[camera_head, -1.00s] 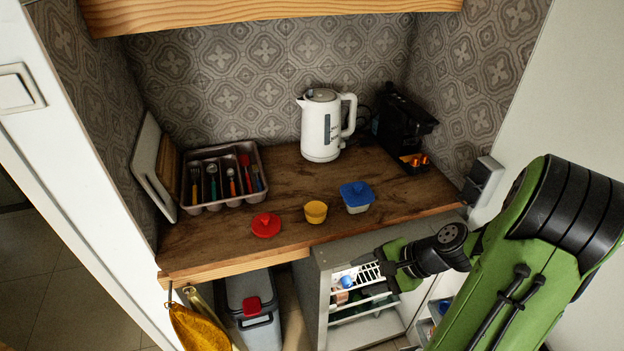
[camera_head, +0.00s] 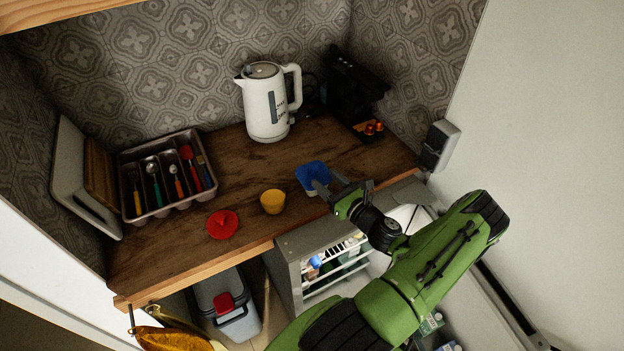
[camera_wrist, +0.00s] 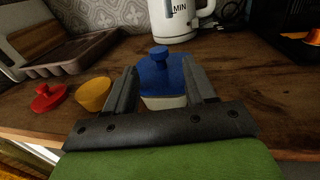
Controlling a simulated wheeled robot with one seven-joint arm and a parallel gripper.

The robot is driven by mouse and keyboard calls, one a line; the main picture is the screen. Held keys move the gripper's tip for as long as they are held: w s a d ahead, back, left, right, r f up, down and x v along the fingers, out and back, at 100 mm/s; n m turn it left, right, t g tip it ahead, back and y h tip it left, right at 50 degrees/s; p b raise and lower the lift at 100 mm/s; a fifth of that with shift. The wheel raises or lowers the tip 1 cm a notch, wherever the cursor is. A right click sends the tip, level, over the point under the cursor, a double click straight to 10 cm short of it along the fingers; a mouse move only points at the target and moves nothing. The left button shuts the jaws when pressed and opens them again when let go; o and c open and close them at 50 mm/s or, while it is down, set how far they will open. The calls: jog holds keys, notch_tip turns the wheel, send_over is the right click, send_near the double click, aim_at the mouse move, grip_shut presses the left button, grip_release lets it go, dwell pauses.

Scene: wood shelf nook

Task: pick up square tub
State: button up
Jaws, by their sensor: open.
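The square tub with a blue lid stands on the wooden counter near its front edge. Its blue lid (camera_head: 311,174) shows in the head view, with the tub body partly hidden by my gripper. In the wrist view the blue lid (camera_wrist: 162,73) has a round knob, and a strip of the pale tub body (camera_wrist: 165,101) shows below it. My gripper (camera_head: 328,187) is open and empty, at the front of the tub. In the wrist view my gripper's fingers (camera_wrist: 163,85) reach along the left and right of the tub; I cannot tell whether they touch it.
A yellow cup (camera_head: 273,202) and a red lid (camera_head: 222,225) stand left of the tub. A white kettle (camera_head: 266,103), a black coffee machine (camera_head: 352,90) and a cutlery tray (camera_head: 168,174) stand farther back. Bare counter (camera_head: 245,165) lies behind the cup.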

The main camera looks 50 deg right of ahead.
aim_at(317, 171)
jog(key=w, duration=0.6)
jog(key=shift+w+d+r, duration=0.15)
jog(key=shift+d, duration=0.25)
jog(key=shift+c, duration=0.5)
grip_shut()
